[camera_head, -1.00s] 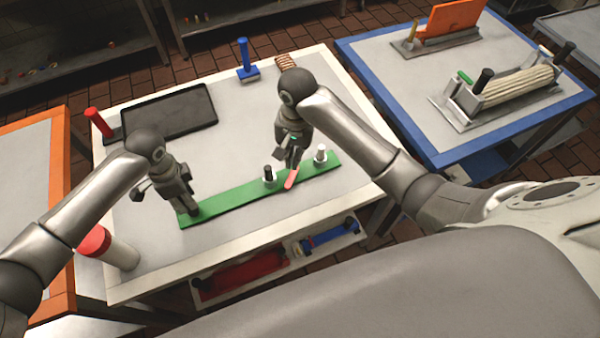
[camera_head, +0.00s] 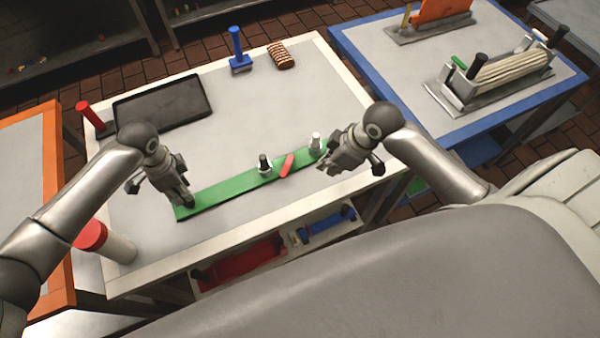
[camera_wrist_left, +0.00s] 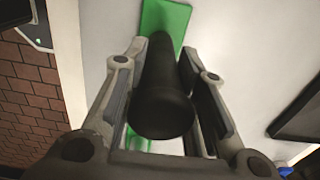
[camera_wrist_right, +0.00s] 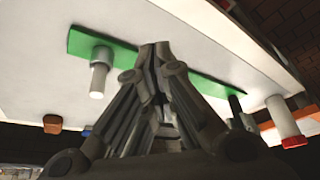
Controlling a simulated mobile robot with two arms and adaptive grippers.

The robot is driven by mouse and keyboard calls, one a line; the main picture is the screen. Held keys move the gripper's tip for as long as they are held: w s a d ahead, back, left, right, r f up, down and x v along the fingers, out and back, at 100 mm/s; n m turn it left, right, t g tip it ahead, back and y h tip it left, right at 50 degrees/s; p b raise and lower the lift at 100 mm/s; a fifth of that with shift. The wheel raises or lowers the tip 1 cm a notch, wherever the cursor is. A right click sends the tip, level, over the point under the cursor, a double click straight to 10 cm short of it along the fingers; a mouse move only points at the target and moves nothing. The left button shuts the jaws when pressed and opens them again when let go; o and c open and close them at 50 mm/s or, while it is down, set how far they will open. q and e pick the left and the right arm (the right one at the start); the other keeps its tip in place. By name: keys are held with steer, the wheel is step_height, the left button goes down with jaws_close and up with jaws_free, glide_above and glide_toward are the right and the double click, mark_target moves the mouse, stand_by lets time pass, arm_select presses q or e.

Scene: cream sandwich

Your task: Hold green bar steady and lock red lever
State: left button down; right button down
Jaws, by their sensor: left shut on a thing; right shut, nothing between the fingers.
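The long green bar (camera_head: 225,189) lies flat along the front of the white table. My left gripper (camera_head: 187,202) is at its left end, shut on an upright black handle (camera_wrist_left: 163,100). The short red lever (camera_head: 287,165) lies across the bar, between a black-topped post (camera_head: 265,162) and a white post (camera_head: 316,142). My right gripper (camera_head: 326,168) is shut and empty, beside the bar's right end and apart from the lever. In the right wrist view its closed fingers (camera_wrist_right: 156,52) cover the middle of the bar (camera_wrist_right: 200,80); the lever does not show.
A dark tray (camera_head: 165,105), a blue-handled tool (camera_head: 237,50) and a striped brown roll (camera_head: 281,55) stand toward the back. A red-capped white cylinder (camera_head: 118,246) stands front left. The middle of the table (camera_head: 265,110) is clear. A blue-edged table (camera_head: 400,110) stands right.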

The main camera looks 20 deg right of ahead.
mark_target(287, 168)
steer(key=x, duration=0.9)
steer(key=shift+f, duration=0.25)
steer(key=shift+w+a+f, duration=0.2)
steer(key=shift+w+a, duration=0.95)
steer(key=shift+a, duration=0.05)
steer(key=shift+w+a, duration=0.3)
